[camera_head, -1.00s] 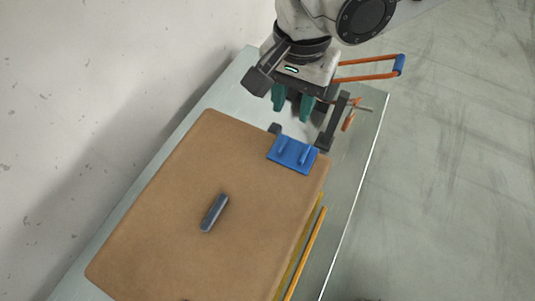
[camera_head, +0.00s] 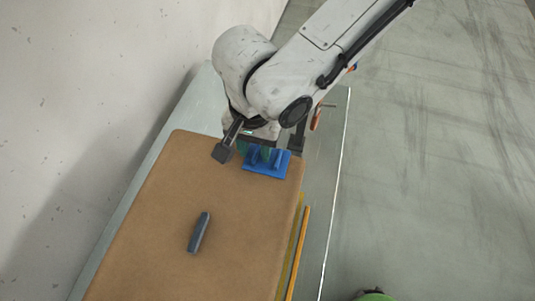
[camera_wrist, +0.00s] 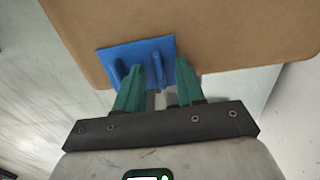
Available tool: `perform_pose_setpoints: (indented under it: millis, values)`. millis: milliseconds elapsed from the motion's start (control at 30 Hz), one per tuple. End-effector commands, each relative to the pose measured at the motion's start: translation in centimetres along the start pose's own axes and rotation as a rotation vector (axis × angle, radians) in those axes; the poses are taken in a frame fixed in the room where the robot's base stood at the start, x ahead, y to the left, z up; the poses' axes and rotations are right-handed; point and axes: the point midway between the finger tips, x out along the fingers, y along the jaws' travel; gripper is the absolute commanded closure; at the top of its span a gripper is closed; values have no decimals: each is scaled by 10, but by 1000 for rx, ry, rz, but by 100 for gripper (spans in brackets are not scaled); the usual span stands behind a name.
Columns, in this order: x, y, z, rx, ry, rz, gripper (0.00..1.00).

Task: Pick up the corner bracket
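A blue plate with two upright ribs (camera_head: 252,169) lies at the far right corner of the brown board. It looks most like the corner bracket, though I cannot be sure. In the wrist view the blue plate (camera_wrist: 110,51) is just ahead of my fingertips. My gripper (camera_head: 255,150) has green fingers and hangs over the plate's far edge, partly hidden by my arm. In the wrist view my gripper (camera_wrist: 161,66) is open, with one blue rib showing between the fingers. I cannot tell whether the fingers touch it.
The brown board (camera_head: 150,200) lies on a pale bench. A dark grey bar (camera_head: 199,233) rests on the board, with free room around it. Yellow and orange strips (camera_head: 297,252) lie along its right side. An orange-handled clamp (camera_head: 316,117) stands at the bench's far right. A wall runs along the left.

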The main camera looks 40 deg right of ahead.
Motion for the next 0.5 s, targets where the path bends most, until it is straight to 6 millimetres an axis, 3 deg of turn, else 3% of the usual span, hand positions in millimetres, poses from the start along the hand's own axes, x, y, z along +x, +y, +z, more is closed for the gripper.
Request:
perform_pose_setpoints:
  millis: [267,500]
  values:
    - [2,0,0,0,1,-1,63]
    - [2,0,0,0,1,-1,86]
